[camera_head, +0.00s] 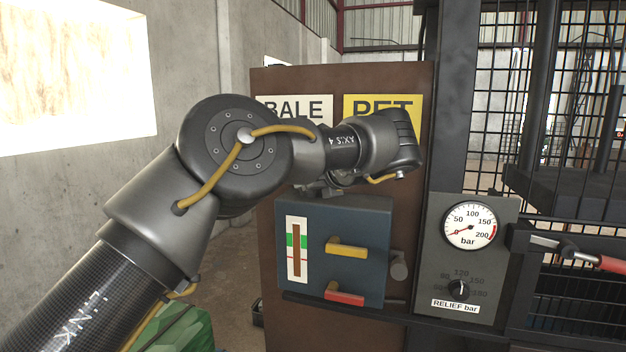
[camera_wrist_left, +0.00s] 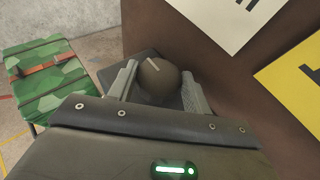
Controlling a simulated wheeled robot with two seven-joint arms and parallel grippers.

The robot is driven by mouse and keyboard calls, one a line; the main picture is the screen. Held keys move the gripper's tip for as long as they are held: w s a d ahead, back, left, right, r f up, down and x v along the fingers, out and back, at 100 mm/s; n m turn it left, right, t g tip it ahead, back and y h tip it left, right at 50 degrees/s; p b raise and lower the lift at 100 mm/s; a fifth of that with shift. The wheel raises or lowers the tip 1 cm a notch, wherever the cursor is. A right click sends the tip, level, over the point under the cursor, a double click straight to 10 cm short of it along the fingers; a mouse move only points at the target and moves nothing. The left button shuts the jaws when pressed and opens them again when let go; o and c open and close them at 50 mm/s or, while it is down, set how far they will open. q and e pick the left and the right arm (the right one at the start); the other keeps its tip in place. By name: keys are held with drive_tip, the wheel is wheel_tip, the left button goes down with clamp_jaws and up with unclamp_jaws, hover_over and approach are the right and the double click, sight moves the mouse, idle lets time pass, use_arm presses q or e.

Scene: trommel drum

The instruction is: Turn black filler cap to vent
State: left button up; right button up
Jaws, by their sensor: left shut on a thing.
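The filler cap (camera_wrist_left: 160,84) is a round dark knob with a pale line on its top. In the left wrist view the line points up and slightly left. It sits on top of the blue-grey tank (camera_head: 365,225). My left gripper (camera_wrist_left: 160,80) has one finger on each side of the cap and is shut on it. In the head view the gripper (camera_head: 325,188) is mostly behind my own forearm and wrist, just above the tank, and I cannot make out the cap there. No vent marking is readable. My right gripper is not in view.
The tank front has a level gauge (camera_head: 297,250), a yellow handle (camera_head: 346,248) and a red handle (camera_head: 344,293). A brown panel (camera_head: 275,230) with BALE and PET signs stands behind. At right are a pressure gauge (camera_head: 470,226) and relief dial (camera_head: 459,290). Green bales (camera_wrist_left: 45,80) stand left.

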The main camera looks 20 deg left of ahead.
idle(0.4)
use_arm(q)
drive_tip(key=o, duration=1)
drive_tip(key=shift+w+f, duration=0.1)
drive_tip(key=shift+f, duration=0.05)
